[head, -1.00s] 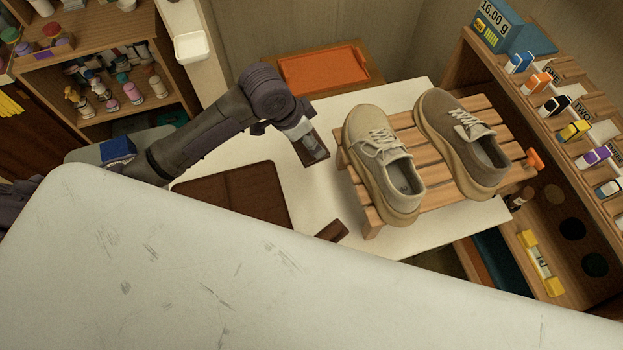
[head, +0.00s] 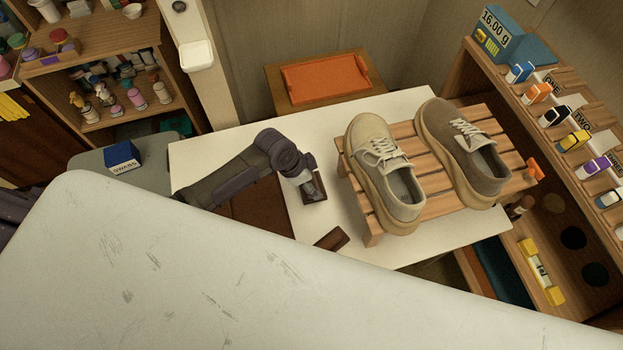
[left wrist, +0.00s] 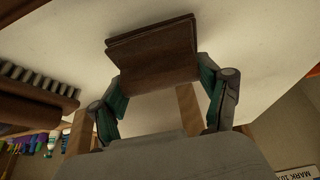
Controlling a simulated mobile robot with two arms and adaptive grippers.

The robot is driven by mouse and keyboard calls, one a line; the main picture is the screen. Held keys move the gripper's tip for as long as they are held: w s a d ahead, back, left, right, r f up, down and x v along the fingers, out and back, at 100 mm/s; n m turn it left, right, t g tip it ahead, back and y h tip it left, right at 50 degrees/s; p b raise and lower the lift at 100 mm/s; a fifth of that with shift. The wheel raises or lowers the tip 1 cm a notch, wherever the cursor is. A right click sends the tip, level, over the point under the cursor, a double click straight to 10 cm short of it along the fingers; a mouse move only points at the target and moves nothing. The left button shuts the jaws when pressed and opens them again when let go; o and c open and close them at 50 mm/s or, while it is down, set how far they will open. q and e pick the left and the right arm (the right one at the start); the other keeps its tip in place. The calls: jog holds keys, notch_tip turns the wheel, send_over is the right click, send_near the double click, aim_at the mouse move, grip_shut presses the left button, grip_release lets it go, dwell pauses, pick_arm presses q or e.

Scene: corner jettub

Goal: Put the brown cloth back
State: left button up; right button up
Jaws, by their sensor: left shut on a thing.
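The brown cloth (left wrist: 152,57) is a folded dark brown piece between the fingers of my left gripper (left wrist: 160,85) in the left wrist view. In the head view, my left gripper (head: 312,192) is shut on it above the white table, just left of the slatted wooden rack. The cloth (head: 321,184) shows there only as a small dark patch, mostly hidden by the gripper. My right gripper is not in view.
A beige shoe (head: 365,150) and a brown shoe (head: 445,135) stand on the wooden rack (head: 425,208). A dark brown mat (head: 262,215) and a small brown object (head: 332,239) lie on the white table (head: 215,152). A pale scuffed shape hides the table's near part.

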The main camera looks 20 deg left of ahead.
pick_arm(q)
jog(key=shift+f, duration=0.2)
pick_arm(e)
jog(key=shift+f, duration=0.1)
pick_arm(q)
jog(key=o, duration=1)
jog(key=shift+o, duration=0.5)
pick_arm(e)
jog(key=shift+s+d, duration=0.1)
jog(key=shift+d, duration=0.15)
pick_arm(q)
jog(key=shift+r, duration=0.15)
jog(key=v, duration=1.2)
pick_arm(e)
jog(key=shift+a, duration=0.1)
pick_arm(q)
jog(key=shift+w, duration=0.1)
